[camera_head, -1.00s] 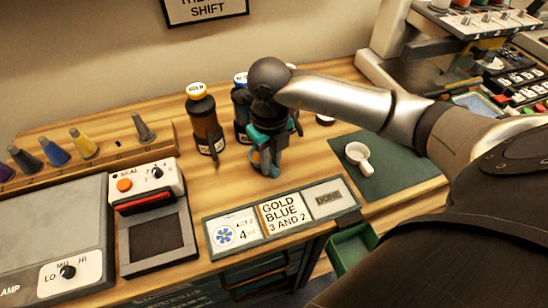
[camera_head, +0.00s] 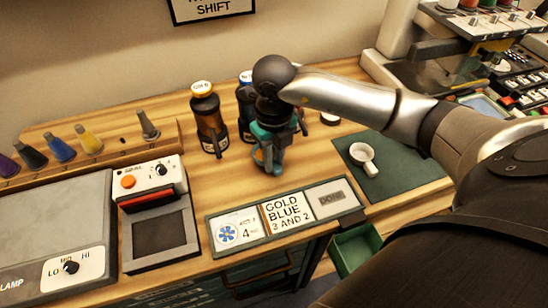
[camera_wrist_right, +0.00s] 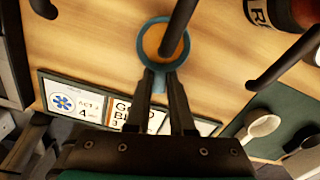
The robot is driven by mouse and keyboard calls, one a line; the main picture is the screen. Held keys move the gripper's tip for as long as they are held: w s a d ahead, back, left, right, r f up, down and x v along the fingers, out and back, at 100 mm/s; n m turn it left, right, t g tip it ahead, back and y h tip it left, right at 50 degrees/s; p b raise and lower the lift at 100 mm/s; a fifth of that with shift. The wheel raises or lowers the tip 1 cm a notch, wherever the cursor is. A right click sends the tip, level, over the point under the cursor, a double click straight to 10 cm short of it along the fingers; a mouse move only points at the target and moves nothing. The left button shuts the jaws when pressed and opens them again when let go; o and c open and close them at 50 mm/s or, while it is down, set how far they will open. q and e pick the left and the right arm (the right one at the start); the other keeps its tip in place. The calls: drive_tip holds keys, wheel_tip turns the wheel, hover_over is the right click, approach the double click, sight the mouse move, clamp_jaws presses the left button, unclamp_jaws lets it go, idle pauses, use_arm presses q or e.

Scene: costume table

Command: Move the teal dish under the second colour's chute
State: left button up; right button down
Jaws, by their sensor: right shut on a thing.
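The teal dish (camera_wrist_right: 153,22) is a small round dish with a short handle, and its inside looks orange-brown. My right gripper (camera_wrist_right: 161,82) is shut on its handle. In the head view the dish (camera_head: 267,162) shows low beneath the right gripper (camera_head: 270,145), in front of the bottles. A dark rod (camera_wrist_right: 180,25), which may be a chute, overlaps the dish in the wrist view; I cannot tell which bottle it belongs to. The gold bottle (camera_head: 207,118) stands left of the gripper. A blue-capped bottle (camera_head: 245,108) is partly hidden behind it. My left gripper is not in view.
A card holder (camera_head: 285,215) reading "GOLD BLUE 3 AND 2" lies at the front edge. A white scoop (camera_head: 363,156) rests on a green mat (camera_head: 400,170) at right. A bottle (camera_wrist_right: 290,14) stands close at upper right in the wrist view.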

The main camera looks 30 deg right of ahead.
drive_tip(key=shift+d+f+b, duration=0.1)
drive_tip(key=shift+f+b, duration=0.5)
drive_tip(key=shift+f, duration=0.15)
idle(1.0)
drive_tip(key=c, duration=0.7)
unclamp_jaws()
drive_tip(key=shift+r+p, duration=0.65)
drive_tip(key=shift+r, duration=0.15)
drive_tip(key=shift+r+p, duration=1.25)
drive_tip(key=shift+r, duration=0.3)
